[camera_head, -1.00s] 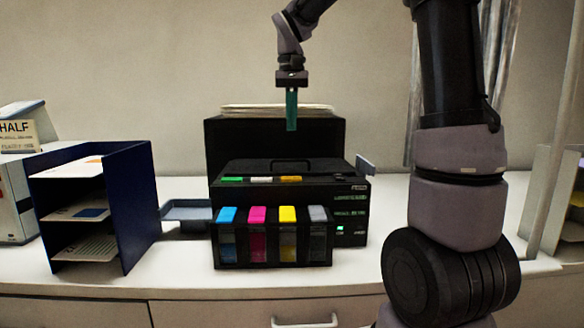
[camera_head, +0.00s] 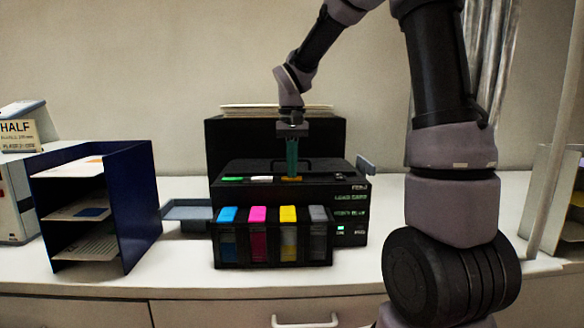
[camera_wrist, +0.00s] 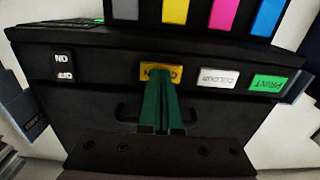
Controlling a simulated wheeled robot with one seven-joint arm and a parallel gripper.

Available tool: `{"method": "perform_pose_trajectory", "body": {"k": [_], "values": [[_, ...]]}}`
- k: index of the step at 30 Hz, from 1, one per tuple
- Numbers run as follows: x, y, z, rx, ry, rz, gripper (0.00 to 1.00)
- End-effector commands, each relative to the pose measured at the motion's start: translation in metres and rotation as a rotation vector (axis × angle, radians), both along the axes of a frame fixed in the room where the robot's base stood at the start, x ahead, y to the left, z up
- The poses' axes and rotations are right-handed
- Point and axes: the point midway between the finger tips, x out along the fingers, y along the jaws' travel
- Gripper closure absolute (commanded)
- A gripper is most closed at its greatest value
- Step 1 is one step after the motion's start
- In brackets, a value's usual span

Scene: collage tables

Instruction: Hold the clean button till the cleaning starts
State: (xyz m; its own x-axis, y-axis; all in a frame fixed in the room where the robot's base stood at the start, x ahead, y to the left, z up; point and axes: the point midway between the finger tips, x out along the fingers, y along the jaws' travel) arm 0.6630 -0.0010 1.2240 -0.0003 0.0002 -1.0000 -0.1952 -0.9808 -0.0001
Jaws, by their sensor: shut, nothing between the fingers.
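The yellow clean button (camera_wrist: 149,73) is on the black printer's top edge, its label partly covered by my fingers in the wrist view. In the head view it shows as a bit of yellow (camera_head: 291,179) at my fingertips. My gripper (camera_wrist: 160,76) is shut, with its green fingers together and empty. The fingertips are over the button and seem to touch it; I cannot tell how far it is pressed. In the head view my gripper (camera_head: 292,175) points straight down at the black printer (camera_head: 240,168).
A white colour button (camera_wrist: 217,78), a green print button (camera_wrist: 267,83) and an ON/OFF switch (camera_wrist: 63,66) share the panel. Cyan, magenta, yellow and grey ink tanks stand at the printer's front. A blue paper tray (camera_head: 135,205) stands to the left. A green light (camera_head: 340,228) shows on the printer.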

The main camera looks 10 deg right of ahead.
Motion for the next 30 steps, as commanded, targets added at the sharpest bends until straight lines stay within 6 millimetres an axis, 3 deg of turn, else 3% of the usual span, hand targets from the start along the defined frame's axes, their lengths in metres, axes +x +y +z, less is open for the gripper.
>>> {"method": "perform_pose_trajectory", "body": {"k": [4, 11, 30], "values": [[0.0, 0.0, -0.001, 0.0, 0.0, 0.0, 1.0], [-0.001, 0.0, -0.021, 0.0, 0.004, 0.001, 1.0], [-0.002, 0.0, -0.023, 0.0, 0.009, 0.002, 1.0]]}}
